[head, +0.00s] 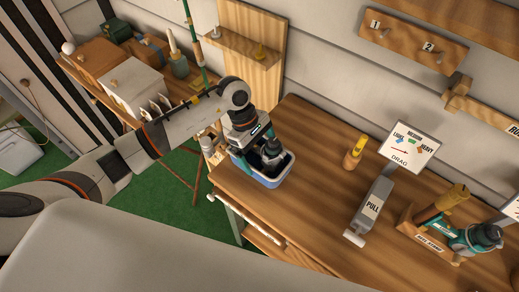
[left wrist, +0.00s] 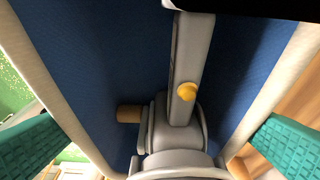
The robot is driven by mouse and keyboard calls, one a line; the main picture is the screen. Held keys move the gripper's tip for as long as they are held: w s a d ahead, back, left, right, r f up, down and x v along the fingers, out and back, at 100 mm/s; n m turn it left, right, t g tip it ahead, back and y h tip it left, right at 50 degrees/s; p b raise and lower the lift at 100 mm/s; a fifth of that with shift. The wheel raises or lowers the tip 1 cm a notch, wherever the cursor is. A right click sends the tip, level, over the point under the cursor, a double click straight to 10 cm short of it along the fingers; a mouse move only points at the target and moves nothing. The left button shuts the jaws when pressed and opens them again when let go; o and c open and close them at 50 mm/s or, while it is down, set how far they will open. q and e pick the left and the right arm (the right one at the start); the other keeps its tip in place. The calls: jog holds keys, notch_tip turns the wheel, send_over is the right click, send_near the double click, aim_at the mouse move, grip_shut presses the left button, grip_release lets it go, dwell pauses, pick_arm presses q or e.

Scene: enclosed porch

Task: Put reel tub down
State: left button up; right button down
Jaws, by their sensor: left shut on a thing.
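The reel tub (head: 269,182) is a small blue tub with a pale rim, at the left end of the wooden bench. A reel (head: 271,153) sits in it. My left gripper (head: 253,142) is over the tub and shut on it. In the left wrist view, its teal finger pads lie against the outsides of two opposite walls of the tub (left wrist: 75,60). The reel (left wrist: 180,130) shows inside, grey with a yellow knob. The tub's underside is hidden, so I cannot tell if it touches the bench. My right gripper is not in view.
On the bench (head: 318,215), a yellow-topped wooden peg (head: 353,153), a DRAG sign (head: 405,146), a grey PULL block (head: 370,208) and a teal reel on a wooden stand (head: 478,238) stand to the right. Bare bench lies between tub and PULL block. A cluttered shelf (head: 185,90) is behind left.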

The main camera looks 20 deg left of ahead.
pick_arm(q)
jog(key=shift+f, duration=0.1)
jog(key=o, duration=0.6)
jog(key=shift+r, duration=0.3)
jog(key=b+v, duration=0.3)
jog(key=v, duration=0.8)
jog(key=shift+a+r, duration=0.1)
jog(key=shift+r, duration=0.25)
